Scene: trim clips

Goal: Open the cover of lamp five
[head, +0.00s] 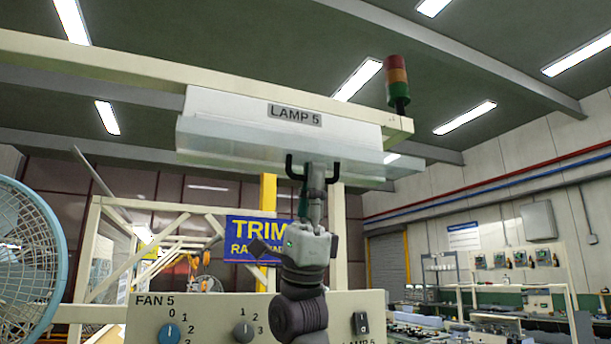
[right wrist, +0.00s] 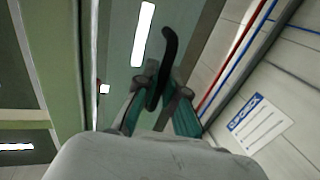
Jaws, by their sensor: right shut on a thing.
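Lamp 5 (head: 230,105) is a long white housing with a "LAMP 5" label, hung under a cream beam. Its pale, translucent cover (head: 235,143) runs along the housing's lower front and sticks out past its right end. A black U-shaped handle (head: 289,166) shows at the cover's lower edge. My right gripper (head: 312,184) reaches up from below and is shut on this handle. In the right wrist view the black handle (right wrist: 169,45) passes between the teal fingers (right wrist: 158,98). How far the cover is tilted is hard to tell. My left gripper is not in view.
A red and green signal light (head: 397,82) stands by the beam's right end. A blue-rimmed fan (head: 28,265) is at the left. A cream control panel (head: 222,315) with knobs and a switch stands below. Workbenches are far right.

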